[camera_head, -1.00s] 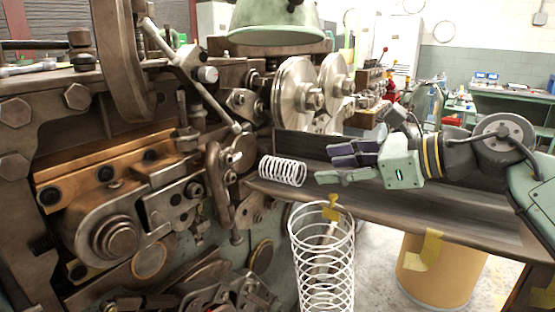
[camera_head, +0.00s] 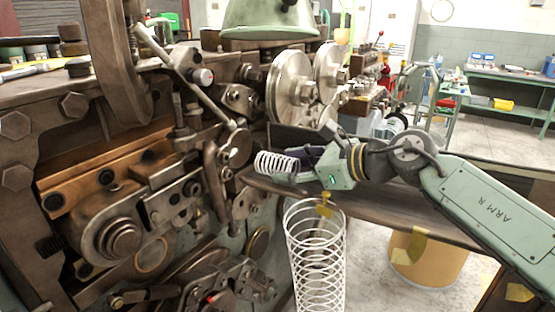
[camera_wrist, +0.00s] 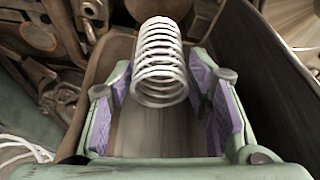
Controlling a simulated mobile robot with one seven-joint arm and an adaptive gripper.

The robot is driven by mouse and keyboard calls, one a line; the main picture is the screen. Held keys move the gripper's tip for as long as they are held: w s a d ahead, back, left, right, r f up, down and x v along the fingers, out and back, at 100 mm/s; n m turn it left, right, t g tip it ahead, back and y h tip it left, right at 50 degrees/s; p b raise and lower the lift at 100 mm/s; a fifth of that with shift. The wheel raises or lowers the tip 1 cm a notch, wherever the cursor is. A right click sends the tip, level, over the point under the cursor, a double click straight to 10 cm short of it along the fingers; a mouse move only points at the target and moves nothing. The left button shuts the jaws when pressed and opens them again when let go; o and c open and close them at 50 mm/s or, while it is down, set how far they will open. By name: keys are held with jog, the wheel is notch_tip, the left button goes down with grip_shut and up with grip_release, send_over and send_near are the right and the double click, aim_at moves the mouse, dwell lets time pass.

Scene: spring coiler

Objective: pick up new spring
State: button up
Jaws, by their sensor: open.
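The new spring is a short white coil (camera_head: 275,163) at the left end of the metal trough, close to the coiling head. My gripper (camera_head: 297,166) is at its right end, low over the trough. In the wrist view the spring (camera_wrist: 159,62) stands out ahead, its near end between the open, purple-padded fingers of my gripper (camera_wrist: 165,98). Gaps show between the coil and both fingers. In the head view part of the spring's right end is hidden by the gripper.
A tall white wire-coil basket (camera_head: 318,260) stands below the trough (camera_head: 375,208). A cardboard drum (camera_head: 428,262) is on the floor at right. The coiler's levers and bolts (camera_head: 120,235) crowd the left side. Trough walls (camera_wrist: 262,80) flank the gripper.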

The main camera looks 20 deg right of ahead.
jog(key=shift+c, duration=0.5)
jog(key=c, duration=0.7)
